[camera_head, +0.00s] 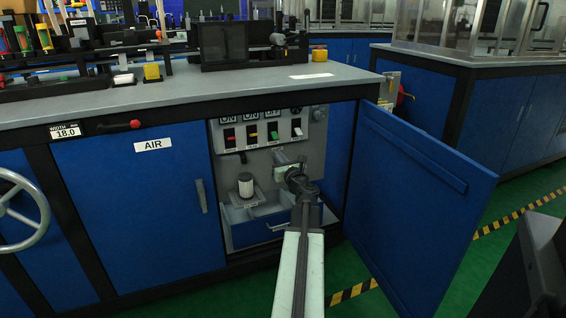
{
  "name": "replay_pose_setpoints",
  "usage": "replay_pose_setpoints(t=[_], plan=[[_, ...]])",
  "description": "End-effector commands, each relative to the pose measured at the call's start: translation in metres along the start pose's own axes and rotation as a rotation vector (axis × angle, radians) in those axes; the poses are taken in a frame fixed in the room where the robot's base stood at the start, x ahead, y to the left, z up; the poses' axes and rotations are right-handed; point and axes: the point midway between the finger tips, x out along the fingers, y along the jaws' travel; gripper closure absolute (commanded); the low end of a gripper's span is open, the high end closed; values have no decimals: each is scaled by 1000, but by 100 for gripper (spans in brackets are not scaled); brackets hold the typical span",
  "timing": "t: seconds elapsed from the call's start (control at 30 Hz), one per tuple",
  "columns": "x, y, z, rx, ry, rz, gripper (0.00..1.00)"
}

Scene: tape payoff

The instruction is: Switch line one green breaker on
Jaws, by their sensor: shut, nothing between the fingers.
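A row of breakers is set in a grey panel (262,160) inside the open cabinet. The green breaker (273,134) is third from the left, between a yellow breaker (252,132) and a white breaker (297,128); a red breaker (230,139) is at the far left. The green lever's position is hard to tell. My gripper (280,158) is shut and empty, a little below the green breaker in the picture. My wrist hides part of the panel.
The blue cabinet door (415,205) stands open to the right. The grey worktop (165,95) overhangs the opening. A closed AIR door (140,215) is at left.

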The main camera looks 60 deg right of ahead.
Motion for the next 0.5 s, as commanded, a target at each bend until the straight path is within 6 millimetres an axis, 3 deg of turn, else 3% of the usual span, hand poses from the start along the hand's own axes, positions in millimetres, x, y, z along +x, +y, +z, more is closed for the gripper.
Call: replay_pose_setpoints(t=[0.03,0.1,0.13,0.23,0.5], plan=[[15,-1,1,0,0,2,100],[27,-1,5,0,0,1,100],[19,0,19,0,0,-1,100],[12,1,35,0,0,0,100],[8,1,38,-1,0,2,100]])
